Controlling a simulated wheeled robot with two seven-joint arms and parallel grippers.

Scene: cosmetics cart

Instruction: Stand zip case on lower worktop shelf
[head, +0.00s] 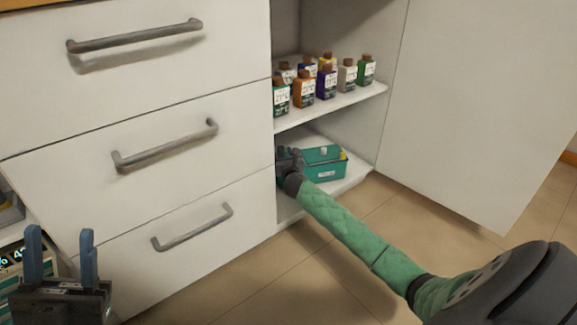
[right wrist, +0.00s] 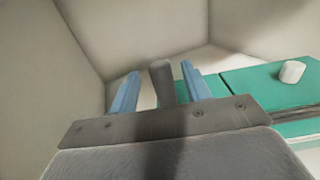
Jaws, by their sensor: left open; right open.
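My right gripper (head: 290,158) is inside the cabinet, at the left side of the lower shelf (head: 347,183). In the right wrist view its blue fingers (right wrist: 160,92) are open. A dark grey upright piece with a rounded top (right wrist: 162,76) stands between them, with a gap on each side. It may be the zip case, but I cannot tell for sure; my gripper hides it in the head view. My left gripper (head: 60,258) is open and empty at the lower left, in front of the drawers.
A teal box (head: 324,168) with a white knob sits on the lower shelf, right of my right gripper. Several small bottles (head: 326,82) stand on the shelf above. Drawers with grey handles (head: 165,145) are at left; a white door panel (head: 470,100) is at right.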

